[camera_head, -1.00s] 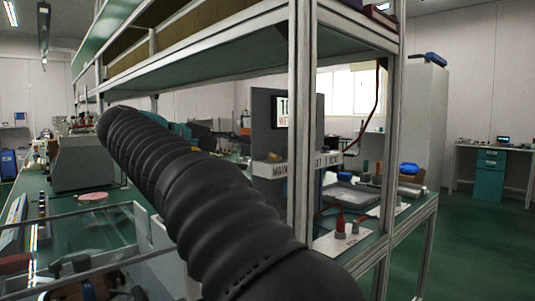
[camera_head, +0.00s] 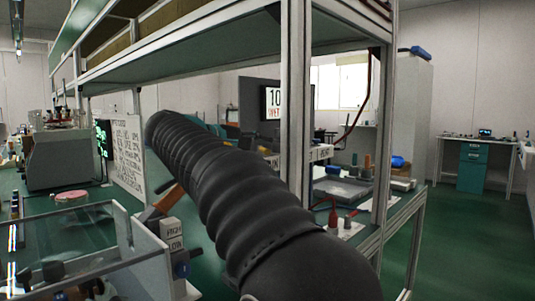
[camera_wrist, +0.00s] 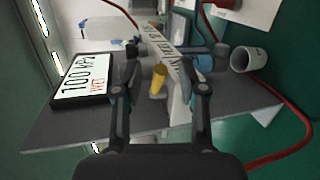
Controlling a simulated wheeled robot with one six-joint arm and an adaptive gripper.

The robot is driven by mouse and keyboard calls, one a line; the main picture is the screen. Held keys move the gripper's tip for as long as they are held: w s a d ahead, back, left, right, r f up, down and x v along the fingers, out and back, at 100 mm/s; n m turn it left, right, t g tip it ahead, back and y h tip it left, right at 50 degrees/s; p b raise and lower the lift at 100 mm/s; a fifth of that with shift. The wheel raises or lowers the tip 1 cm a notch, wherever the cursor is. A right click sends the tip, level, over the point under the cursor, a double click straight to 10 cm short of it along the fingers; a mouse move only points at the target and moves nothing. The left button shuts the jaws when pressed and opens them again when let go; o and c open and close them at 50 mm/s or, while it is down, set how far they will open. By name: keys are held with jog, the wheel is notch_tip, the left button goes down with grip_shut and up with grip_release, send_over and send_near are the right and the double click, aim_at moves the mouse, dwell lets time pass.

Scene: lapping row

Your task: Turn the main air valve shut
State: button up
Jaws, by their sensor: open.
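In the wrist view, a short yellow lever or knob (camera_wrist: 158,79) stands out from a grey panel (camera_wrist: 75,128), beside a white lettered strip (camera_wrist: 178,68). It appears to be the main air valve; the lettering is too slanted to read surely. My gripper (camera_wrist: 176,56) is open, with one finger on each side of the yellow piece and strip. The yellow piece is nearer the left finger, and I see no contact. In the head view, my dark ribbed arm hides the gripper and the valve; part of the panel (camera_head: 250,95) shows behind it.
A red hose (camera_wrist: 285,150) curves past a white cup-like piece (camera_wrist: 247,59) at right. In the head view, a shelf post (camera_head: 296,90) stands close to my arm, and a clear-walled box (camera_head: 90,230) is at lower left.

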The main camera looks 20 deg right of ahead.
aim_at(267, 151)
jog(key=shift+x, duration=1.2)
grip_shut()
jog(key=shift+d+f+n+t+b, duration=0.1)
jog(key=shift+d+n+t+b, duration=0.15)
jog(key=shift+n+t+b, duration=0.2)
jog(key=shift+d+n+t+y, duration=0.1)
jog(key=shift+n+t+y, duration=0.2)
jog(key=shift+t, duration=0.15)
grip_release()
